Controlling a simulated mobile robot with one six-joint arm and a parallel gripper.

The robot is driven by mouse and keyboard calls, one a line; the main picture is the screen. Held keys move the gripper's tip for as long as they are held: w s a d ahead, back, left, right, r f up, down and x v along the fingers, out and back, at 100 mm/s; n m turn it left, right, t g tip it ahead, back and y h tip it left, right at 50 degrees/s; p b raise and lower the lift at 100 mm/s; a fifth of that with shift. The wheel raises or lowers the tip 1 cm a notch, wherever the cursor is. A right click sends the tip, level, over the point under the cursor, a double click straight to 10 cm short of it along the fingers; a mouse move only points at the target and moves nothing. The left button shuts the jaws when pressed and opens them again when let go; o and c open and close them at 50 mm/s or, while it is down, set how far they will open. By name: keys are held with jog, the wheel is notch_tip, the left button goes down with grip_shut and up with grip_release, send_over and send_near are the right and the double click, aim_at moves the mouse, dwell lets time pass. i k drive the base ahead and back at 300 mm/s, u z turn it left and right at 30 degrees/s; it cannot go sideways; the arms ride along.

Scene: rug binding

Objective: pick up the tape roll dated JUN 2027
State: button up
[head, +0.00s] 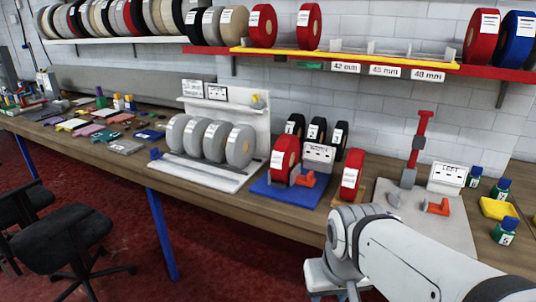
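Many tape rolls carry white labels, but the print is too small to read, so I cannot tell which is dated JUN 2027. A red roll (285,158) stands on a blue mat (277,192) on the bench. Another red roll (351,175) stands to its right. Several grey rolls (240,146) stand in a row on a white rack (208,176). Several black rolls (317,131) stand behind the blue mat. Red rolls (262,27) and a blue roll (518,38) are on the upper shelf. My arm reaches in from the lower right; my gripper's fingers are not visible.
A white sign (318,153) and an orange tool (305,179) are by the red roll. A grey board (430,218) with a red-handled tool (418,140) is at right, near small bottles (505,230). A black chair (60,235) stands in front of the bench at left.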

aim_at(286, 155)
jog(key=i, duration=0.95)
jog(key=u, duration=0.05)
jog(key=k, duration=0.9)
jog(key=z, duration=0.35)
jog(key=i, duration=1.3)
jog(key=u, duration=0.45)
